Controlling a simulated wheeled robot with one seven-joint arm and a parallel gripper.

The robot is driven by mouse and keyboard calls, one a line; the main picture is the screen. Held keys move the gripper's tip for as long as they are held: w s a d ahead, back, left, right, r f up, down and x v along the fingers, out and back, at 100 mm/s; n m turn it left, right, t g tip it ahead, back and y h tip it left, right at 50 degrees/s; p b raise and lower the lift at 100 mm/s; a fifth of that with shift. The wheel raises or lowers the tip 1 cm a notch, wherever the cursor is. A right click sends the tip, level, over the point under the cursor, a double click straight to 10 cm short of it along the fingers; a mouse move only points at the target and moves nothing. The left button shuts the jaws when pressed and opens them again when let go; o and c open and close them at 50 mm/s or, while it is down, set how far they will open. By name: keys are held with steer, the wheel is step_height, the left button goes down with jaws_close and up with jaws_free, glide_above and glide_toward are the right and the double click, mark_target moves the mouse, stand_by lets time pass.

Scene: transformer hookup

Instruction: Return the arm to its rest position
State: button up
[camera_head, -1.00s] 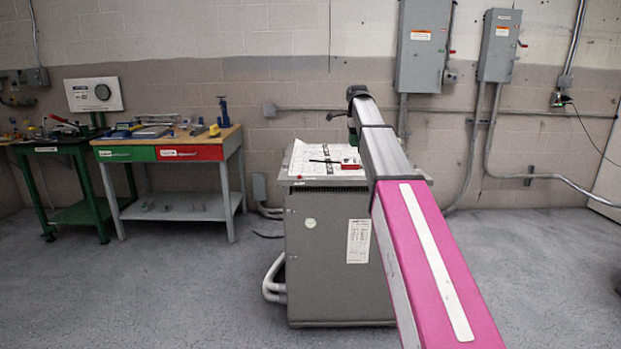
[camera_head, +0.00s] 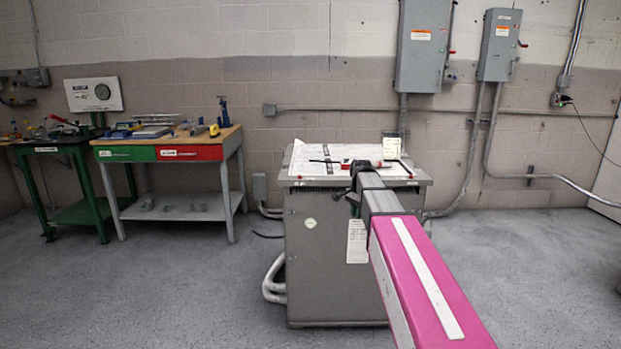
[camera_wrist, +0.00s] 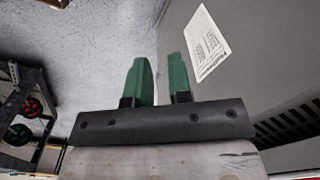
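My arm (camera_head: 420,275), with its pink and grey links, reaches forward to the front of the grey transformer cabinet (camera_head: 318,262). Its far end is in front of the upper front face and top edge. My gripper (camera_wrist: 158,60) shows in the wrist view as two green fingers with a gap between them. It is open and nothing is between the fingers. In that view the cabinet's side (camera_wrist: 260,55) with its white label (camera_wrist: 206,42) is close on the right. In the head view the fingers are mostly hidden by the arm.
On the cabinet top lie a paper sheet (camera_head: 310,158) and a red-and-white tool (camera_head: 345,164). Workbenches (camera_head: 185,205) stand at the left; electrical boxes (camera_head: 423,50) hang on the wall. The floor (camera_head: 170,290) at left is clear.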

steer(key=s+d+f+n, duration=0.1)
steer(key=s+f+n, duration=0.9)
steer(key=s+f, duration=1.1)
steer(key=s, duration=0.3)
steer(key=shift+s+f+n, duration=0.3)
steer(key=shift+f+n, duration=0.05)
steer(key=shift+n, duration=0.05)
